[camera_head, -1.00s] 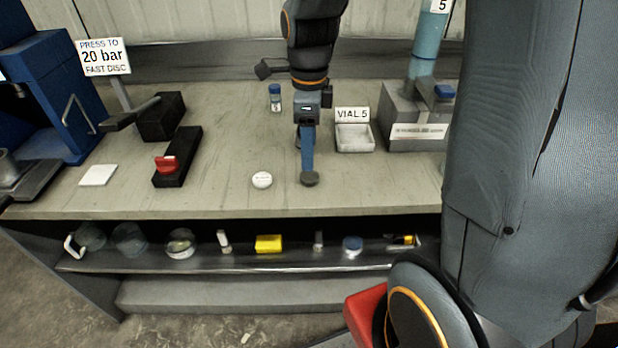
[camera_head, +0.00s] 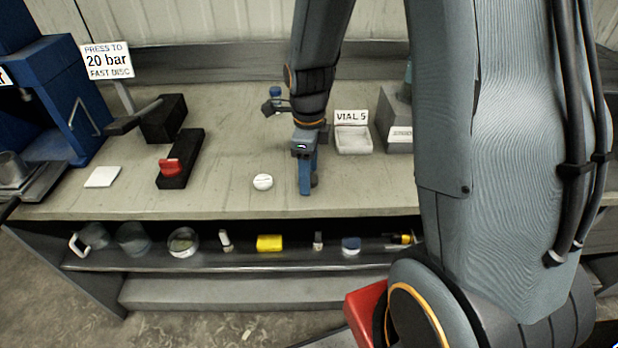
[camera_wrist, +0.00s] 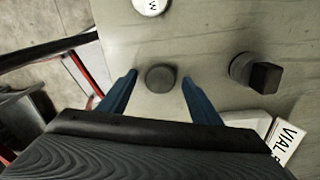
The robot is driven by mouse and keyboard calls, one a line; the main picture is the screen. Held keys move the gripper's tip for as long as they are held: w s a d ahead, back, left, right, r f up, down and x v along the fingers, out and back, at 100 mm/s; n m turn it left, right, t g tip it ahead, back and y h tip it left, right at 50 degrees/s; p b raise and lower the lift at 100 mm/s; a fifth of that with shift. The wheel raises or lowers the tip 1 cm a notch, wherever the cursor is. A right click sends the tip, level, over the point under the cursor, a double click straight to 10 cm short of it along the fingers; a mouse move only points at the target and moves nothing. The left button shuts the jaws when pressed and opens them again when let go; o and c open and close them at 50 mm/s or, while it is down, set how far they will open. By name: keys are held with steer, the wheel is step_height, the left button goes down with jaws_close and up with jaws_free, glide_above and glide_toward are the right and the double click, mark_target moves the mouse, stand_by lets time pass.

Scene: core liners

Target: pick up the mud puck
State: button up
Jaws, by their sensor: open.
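The mud puck appears to be the small dark grey disc (camera_wrist: 160,78) lying flat on the bench in the wrist view. My gripper (camera_wrist: 159,76) is open, with one blue finger on each side of the disc in that picture. The fingers look apart from it, and I cannot tell how far above the bench their tips are. In the head view my gripper (camera_head: 307,188) points down near the bench's front part. There the disc (camera_head: 315,180) is mostly hidden behind the fingers, with only a dark edge showing.
A white round puck (camera_head: 262,182) lies to the left; it also shows in the wrist view (camera_wrist: 150,5). A tray (camera_head: 353,143) marked VIAL 5 is at the back right. A red-topped black block (camera_head: 180,160) is further left.

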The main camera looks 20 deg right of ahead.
steer(key=shift+c, duration=0.4)
steer(key=c, duration=1)
steer(key=shift+c, duration=0.2)
step_height(320, 180, up, 10)
steer(key=b, duration=0.2)
